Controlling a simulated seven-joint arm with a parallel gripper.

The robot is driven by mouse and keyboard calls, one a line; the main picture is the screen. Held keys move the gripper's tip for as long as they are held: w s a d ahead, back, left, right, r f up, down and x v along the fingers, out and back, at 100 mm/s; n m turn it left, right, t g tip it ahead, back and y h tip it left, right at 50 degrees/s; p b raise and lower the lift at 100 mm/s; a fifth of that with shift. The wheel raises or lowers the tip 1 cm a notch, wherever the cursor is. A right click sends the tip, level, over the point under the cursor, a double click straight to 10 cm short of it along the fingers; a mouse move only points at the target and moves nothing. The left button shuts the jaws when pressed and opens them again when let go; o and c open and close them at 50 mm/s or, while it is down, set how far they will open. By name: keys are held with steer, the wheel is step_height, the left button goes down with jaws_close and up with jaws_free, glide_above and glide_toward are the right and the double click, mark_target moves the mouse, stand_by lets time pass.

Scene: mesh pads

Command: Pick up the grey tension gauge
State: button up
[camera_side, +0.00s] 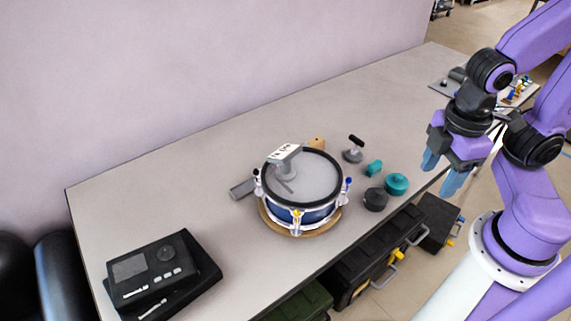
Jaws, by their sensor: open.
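The grey tension gauge (286,169) appears to be the grey device with a tilted white-faced top that stands on the head of a blue snare drum (316,178). The drum has a black hoop and sits on a round wooden board (297,231) in the middle of the table. My gripper (442,171) is open and empty, with blue fingers pointing down. It is at the right, well apart from the gauge and above the table's right edge.
Right of the drum are a black-handled grey tool (353,152), teal pieces (397,184) and a dark round piece (375,199). A grey block (242,189) lies left of it. A black device (155,270) sits front left. The back of the table is clear.

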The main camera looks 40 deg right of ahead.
steer(key=w+d+f+n+t+h, duration=0.35)
steer(key=w+n+h, duration=0.2)
steer(key=w, duration=0.25)
steer(key=n+t+y, duration=0.5)
steer(key=n+t, duration=0.5)
steer(key=n, duration=0.7)
glide_toward(288, 166)
steer(key=shift+g, duration=0.25)
steer(key=x, duration=1.1)
steer(key=shift+w+d, duration=0.1)
steer(key=shift+w, duration=0.25)
jaws_close()
